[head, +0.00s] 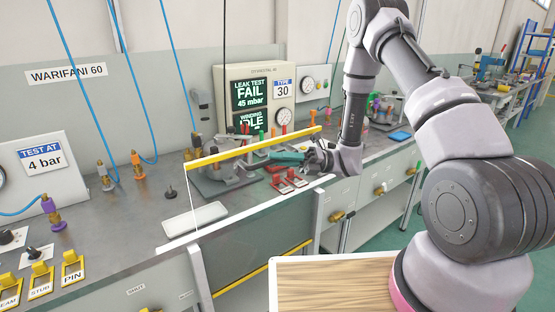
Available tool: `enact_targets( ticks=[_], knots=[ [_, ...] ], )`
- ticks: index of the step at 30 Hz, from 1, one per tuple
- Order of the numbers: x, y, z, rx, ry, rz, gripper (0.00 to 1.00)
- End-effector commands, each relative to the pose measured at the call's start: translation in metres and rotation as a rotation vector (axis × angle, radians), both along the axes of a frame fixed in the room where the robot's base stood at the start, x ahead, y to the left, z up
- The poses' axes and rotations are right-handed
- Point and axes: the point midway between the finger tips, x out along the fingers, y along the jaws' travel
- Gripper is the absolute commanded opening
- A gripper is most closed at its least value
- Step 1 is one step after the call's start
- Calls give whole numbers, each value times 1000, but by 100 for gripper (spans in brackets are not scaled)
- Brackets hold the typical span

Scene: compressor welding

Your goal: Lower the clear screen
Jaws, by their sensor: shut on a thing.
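The clear screen (255,190) stands at the bench's front edge. A yellow bar (215,159) runs along its top, sloping up to the right, and a thin pale line marks its left side. The pane is see-through, so its outline is hard to follow. My gripper (308,157) is near the right end of the yellow bar, just below it in the picture. It appears shut on a teal tool-like thing (286,157) that points left over the bench. The fingertips are small and partly hidden, so the exact grip is unclear.
A display (252,95) reading "LEAK TEST FAIL 45 mbar" stands behind. A grey fixture (222,178) and red-handled pieces (290,181) sit near the screen. Blue hoses hang at left. A wooden top (335,285) is in front.

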Motion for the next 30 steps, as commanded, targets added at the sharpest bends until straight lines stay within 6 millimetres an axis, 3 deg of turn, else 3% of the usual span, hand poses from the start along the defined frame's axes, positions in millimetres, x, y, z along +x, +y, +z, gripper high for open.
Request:
enact_targets(
  ticks=[23,30],
  knots=[
    [1,0,0,0,-1,-2,0],
    [0,-1,-26,0,4,-2,0]
  ],
)
